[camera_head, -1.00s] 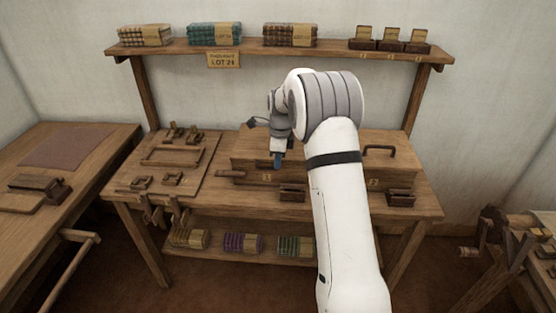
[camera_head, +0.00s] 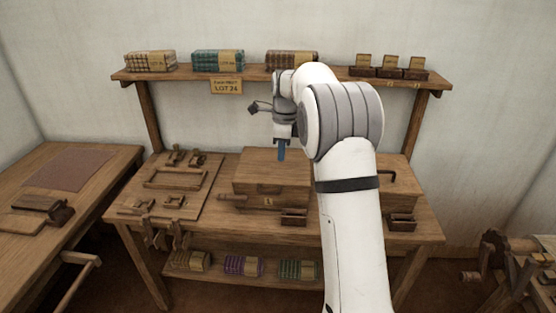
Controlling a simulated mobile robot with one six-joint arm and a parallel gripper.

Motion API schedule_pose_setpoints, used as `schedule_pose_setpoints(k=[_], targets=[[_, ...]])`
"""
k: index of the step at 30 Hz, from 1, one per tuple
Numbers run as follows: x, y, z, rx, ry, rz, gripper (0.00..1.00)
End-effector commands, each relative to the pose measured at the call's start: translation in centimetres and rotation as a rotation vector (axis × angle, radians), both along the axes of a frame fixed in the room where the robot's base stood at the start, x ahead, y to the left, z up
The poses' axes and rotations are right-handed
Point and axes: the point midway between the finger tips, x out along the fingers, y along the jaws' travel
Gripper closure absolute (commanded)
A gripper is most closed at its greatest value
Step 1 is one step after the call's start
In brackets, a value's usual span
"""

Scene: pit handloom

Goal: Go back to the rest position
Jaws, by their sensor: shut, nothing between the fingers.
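My gripper (camera_head: 282,152) hangs from the end of my white and grey arm, pointing down with blue fingertips. It is shut and empty. It is in the air over the workbench, in front of the back wall and above the wooden chest (camera_head: 271,180). My arm rises from the lower right of the picture and hides the right part of the chest and part of the shelf.
The workbench (camera_head: 225,225) carries a board with wooden parts (camera_head: 172,180) at left. Above, a shelf (camera_head: 195,75) holds cloth bundles and small boxes. A side table (camera_head: 105,178) stands at left, a wooden frame (camera_head: 515,260) at lower right. Space left of my gripper looks clear.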

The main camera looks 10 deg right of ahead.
Motion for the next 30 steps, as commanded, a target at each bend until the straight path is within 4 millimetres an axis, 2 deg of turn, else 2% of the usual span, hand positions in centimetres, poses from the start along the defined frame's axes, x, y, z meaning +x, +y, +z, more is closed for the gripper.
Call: schedule_pose_setpoints(k=[4, 7, 12, 16, 20, 24, 27, 30], targets=[[-1.5, 0.2, 1.5, -0.005, -0.015, 0.077, 1.00], [-4.1, 0.7, 3.0, -0.016, -0.040, 0.221, 1.00], [-10.7, 1.5, 5.4, -0.051, -0.094, 0.566, 1.00], [-16.2, 2.1, 6.2, -0.087, -0.130, 0.836, 1.00], [-21.8, 2.5, 6.1, -0.129, -0.161, 1.106, 1.00], [-27.7, 2.9, 5.0, -0.184, -0.186, 1.393, 1.00], [-31.4, 3.0, 3.8, -0.222, -0.197, 1.577, 1.00], [-34.2, 3.1, 2.6, -0.252, -0.202, 1.718, 1.00]])
